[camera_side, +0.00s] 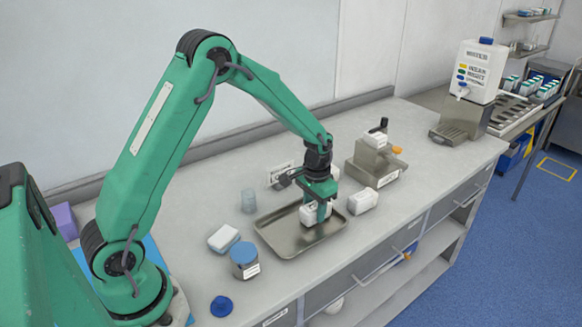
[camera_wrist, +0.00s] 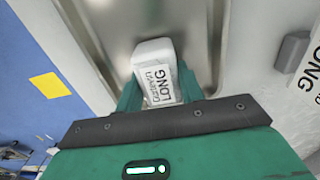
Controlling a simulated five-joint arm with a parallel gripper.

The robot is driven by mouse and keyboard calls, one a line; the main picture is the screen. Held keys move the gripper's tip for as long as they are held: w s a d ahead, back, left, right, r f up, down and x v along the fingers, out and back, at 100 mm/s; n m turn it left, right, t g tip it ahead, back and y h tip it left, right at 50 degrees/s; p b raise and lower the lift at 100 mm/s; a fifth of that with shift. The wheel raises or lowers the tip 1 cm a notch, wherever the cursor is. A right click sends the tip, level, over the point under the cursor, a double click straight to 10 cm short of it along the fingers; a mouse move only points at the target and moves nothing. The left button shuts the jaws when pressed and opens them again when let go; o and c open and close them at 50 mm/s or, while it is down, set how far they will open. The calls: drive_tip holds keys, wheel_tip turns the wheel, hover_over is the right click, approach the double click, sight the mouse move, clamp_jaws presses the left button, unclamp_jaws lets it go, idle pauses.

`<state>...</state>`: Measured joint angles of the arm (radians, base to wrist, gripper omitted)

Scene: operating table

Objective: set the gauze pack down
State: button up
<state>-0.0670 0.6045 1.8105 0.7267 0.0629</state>
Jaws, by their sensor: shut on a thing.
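My gripper (camera_side: 320,213) is shut on a white gauze pack (camera_side: 306,214). The gripper points down over the right part of a shallow metal tray (camera_side: 283,243). In the wrist view the pack (camera_wrist: 152,52) sits between the green fingers (camera_wrist: 158,88), with a label reading "LONG" facing the camera. The pack is low, at the tray floor or just above it; I cannot tell whether it touches. The fingers hide part of it in the side view.
A second white pack (camera_side: 363,201) lies just right of the tray. A metal device (camera_side: 376,165) stands behind. The tray's left part is bare.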

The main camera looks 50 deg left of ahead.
sight(315, 205)
drive_tip(key=shift+f, duration=0.1)
drive_tip(key=o, duration=1)
wheel_tip(315, 205, up, 11)
drive_tip(key=shift+r, duration=0.65)
idle(0.3)
